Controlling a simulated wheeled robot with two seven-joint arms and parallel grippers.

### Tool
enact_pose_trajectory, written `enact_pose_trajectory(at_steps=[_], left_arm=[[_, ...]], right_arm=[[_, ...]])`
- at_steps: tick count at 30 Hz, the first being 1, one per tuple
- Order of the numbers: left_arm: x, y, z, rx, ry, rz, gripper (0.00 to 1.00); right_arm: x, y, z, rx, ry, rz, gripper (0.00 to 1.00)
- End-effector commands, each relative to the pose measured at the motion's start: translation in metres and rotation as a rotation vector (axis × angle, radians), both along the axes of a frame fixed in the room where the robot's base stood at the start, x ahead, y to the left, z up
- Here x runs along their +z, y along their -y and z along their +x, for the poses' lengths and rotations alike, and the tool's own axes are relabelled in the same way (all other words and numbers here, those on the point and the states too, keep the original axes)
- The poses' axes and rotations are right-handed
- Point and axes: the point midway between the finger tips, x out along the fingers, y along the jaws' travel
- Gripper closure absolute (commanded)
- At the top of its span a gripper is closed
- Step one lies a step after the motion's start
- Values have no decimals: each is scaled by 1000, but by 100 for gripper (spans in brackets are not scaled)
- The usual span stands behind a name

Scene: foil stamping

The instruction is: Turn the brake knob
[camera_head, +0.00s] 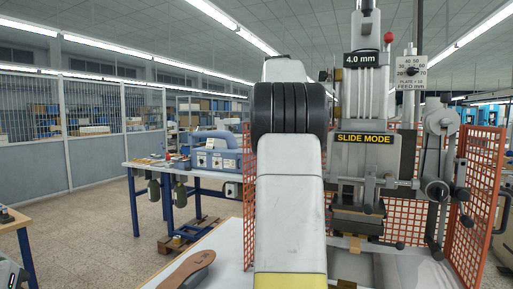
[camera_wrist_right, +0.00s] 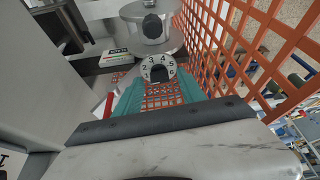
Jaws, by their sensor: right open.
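In the right wrist view, a pale round dial (camera_wrist_right: 158,68) with black numbers around its rim, 2 to 5 readable, lies just beyond my fingertips. A dark knob (camera_wrist_right: 152,26) stands on a grey round disc behind the dial. I cannot tell for certain which of these is the brake knob. My right gripper (camera_wrist_right: 160,90) is open, its teal fingers spread on either side below the dial, and nothing is held between them. In the head view a white arm of mine fills the middle and the gripper is hidden. My left gripper is not in view.
The stamping press (camera_head: 362,155), marked SLIDE MODE, stands right of the arm. Orange mesh guards (camera_head: 482,180) flank it and run close on the right in the wrist view. A brown sole-shaped piece (camera_head: 187,270) lies on the white table. A blue-grey machine (camera_head: 213,152) stands farther back.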

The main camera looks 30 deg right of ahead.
Motion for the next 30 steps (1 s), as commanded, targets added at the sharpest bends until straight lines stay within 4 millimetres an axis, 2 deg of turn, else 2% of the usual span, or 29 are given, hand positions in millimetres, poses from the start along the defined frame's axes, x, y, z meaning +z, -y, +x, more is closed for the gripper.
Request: enact_pose_trajectory(at_steps=[5, 12, 17, 25, 30], left_arm=[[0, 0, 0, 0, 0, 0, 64], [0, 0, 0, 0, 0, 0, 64], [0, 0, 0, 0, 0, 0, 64], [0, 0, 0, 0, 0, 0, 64], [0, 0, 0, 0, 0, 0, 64]], right_arm=[[0, 0, 0, 0, 0, 0, 53], [0, 0, 0, 0, 0, 0, 100], [0, 0, 0, -6, 0, 0, 100], [0, -1, 2, -198, 0, 0, 100], [0, -1, 2, -255, 0, 0, 100]])
